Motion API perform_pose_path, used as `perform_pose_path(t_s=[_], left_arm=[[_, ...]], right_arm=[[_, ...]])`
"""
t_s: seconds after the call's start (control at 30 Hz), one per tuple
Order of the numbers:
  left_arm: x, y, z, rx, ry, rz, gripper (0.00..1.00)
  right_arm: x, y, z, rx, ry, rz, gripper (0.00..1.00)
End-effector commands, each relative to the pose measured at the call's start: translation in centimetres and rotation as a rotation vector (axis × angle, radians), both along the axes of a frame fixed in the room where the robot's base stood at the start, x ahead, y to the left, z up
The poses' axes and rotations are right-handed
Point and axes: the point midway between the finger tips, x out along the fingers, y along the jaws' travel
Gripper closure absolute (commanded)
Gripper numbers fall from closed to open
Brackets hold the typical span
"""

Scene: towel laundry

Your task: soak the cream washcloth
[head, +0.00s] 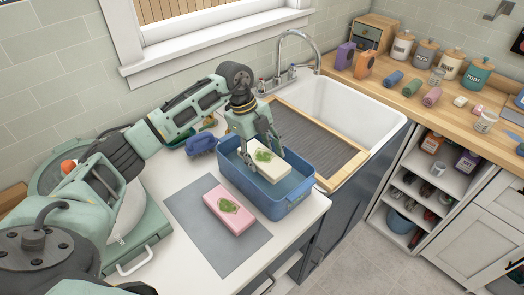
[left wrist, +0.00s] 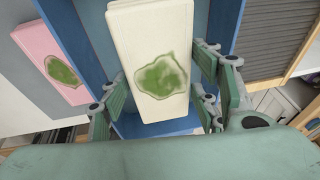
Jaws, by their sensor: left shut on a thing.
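The cream washcloth (head: 264,159) is a folded block with a green stain on its top. My left gripper (head: 260,150) is shut on it, with fingers at both sides, in or just over the blue basin (head: 292,197). I cannot tell whether the cloth touches the basin's bottom or any water. In the left wrist view the cream washcloth (left wrist: 160,70) lies between the green fingers, with the blue basin (left wrist: 75,35) around and below it. My right gripper is not in view.
A pink stained washcloth (head: 231,208) lies on a grey mat (head: 190,222) left of the basin. A white sink (head: 345,112) with a slatted board (head: 318,137) and a faucet (head: 298,40) stands behind. A blue object (head: 201,143) sits beside the basin. Rolled cloths lie on the wooden counter (head: 455,110).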

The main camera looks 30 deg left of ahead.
Motion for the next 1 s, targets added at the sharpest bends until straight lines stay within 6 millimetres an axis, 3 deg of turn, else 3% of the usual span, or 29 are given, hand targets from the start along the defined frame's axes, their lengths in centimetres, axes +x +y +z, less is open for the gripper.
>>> perform_pose_path(t_s=[0.3,0.33,0.57,1.0], left_arm=[[0.01,0.01,-0.25,0.0,-0.001,0.0,0.69],[0.01,0.01,-0.25,0.0,-0.001,0.0,0.41],[0.01,0.0,-0.24,0.0,-0.001,0.0,0.21],[0.02,0.01,0.55,0.0,-0.001,0.0,0.21]], right_arm=[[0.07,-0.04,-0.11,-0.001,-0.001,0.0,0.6],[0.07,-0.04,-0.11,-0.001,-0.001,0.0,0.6],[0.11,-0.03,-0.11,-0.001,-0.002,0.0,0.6],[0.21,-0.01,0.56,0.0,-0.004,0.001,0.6]])
